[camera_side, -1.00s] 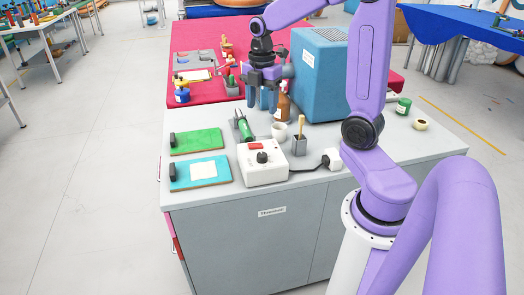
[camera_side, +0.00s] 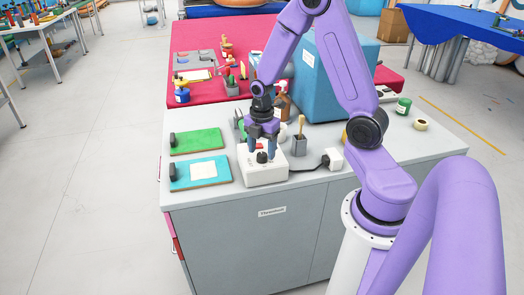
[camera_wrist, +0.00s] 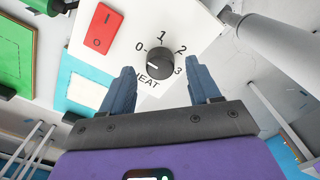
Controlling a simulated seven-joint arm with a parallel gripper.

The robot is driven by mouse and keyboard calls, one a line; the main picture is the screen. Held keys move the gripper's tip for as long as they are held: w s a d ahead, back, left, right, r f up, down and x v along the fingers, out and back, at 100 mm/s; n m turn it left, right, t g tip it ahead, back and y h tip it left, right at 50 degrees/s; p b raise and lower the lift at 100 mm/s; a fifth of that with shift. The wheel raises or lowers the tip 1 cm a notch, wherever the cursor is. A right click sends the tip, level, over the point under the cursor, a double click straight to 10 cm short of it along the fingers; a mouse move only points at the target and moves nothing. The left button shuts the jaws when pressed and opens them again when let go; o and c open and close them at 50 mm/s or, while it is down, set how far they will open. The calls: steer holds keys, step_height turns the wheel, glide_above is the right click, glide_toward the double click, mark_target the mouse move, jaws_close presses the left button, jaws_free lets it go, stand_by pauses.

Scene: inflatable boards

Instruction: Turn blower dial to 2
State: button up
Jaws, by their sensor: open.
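The black round dial (camera_wrist: 160,64) sits on top of the white control box (camera_side: 263,175). Printed marks 0, 1, 2 and 3 run around it, with the word HEAT below. A pale pointer line shows on the dial's lower-left part in the wrist view, nearest the 0 side; its exact setting is hard to tell. In the side view the dial also shows (camera_side: 262,157). My gripper (camera_side: 262,149) points down just above the box, its blue fingers apart. In the wrist view my gripper (camera_wrist: 162,88) is open and empty, with the dial ahead between its fingertips.
A red rocker switch (camera_wrist: 102,27) is on the same box. A green board (camera_side: 196,141) and a blue board (camera_side: 200,172) lie left of it. A grey cup with a brush (camera_side: 299,145) and a white plug (camera_side: 333,159) stand right. The large blue box (camera_side: 322,85) is behind.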

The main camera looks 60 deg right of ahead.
steer(key=shift+f, duration=0.6)
steer(key=shift+c, duration=0.3)
steer(key=c, duration=1)
